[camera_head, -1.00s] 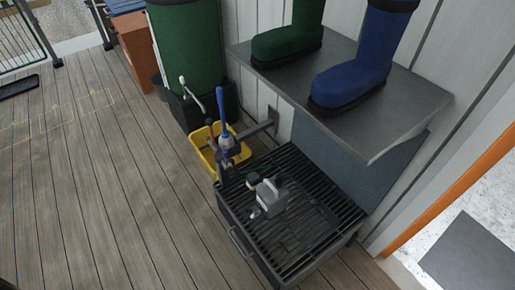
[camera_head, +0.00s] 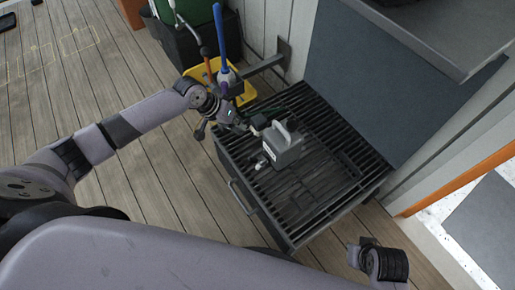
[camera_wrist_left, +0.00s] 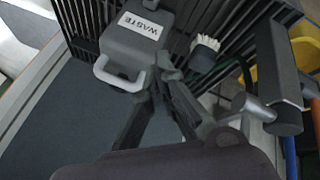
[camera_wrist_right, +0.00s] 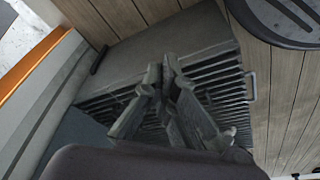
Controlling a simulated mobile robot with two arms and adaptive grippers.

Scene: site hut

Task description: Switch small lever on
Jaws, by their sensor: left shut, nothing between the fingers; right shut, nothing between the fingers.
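A grey box (camera_head: 285,150) stands on a black slatted grate, with an arched part on top and a small pale piece (camera_head: 262,160) at its front left. In the left wrist view the box (camera_wrist_left: 137,42) is labelled WASTE and has a pale U-shaped handle (camera_wrist_left: 118,77). I cannot tell which part is the small lever. My left gripper (camera_head: 260,124) is shut and empty, just left of the box; its fingertips (camera_wrist_left: 166,64) appear beside it in the left wrist view. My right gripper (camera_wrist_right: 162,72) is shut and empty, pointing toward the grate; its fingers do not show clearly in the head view.
The slatted grate (camera_head: 340,170) tops a dark unit with a front handle (camera_head: 242,196), against the wall. A yellow bucket (camera_head: 245,96) with a blue-handled tool (camera_head: 219,35) stands behind my left wrist. A grey shelf (camera_head: 430,30) overhangs at the right. Wooden floor (camera_head: 170,185) is clear at the left.

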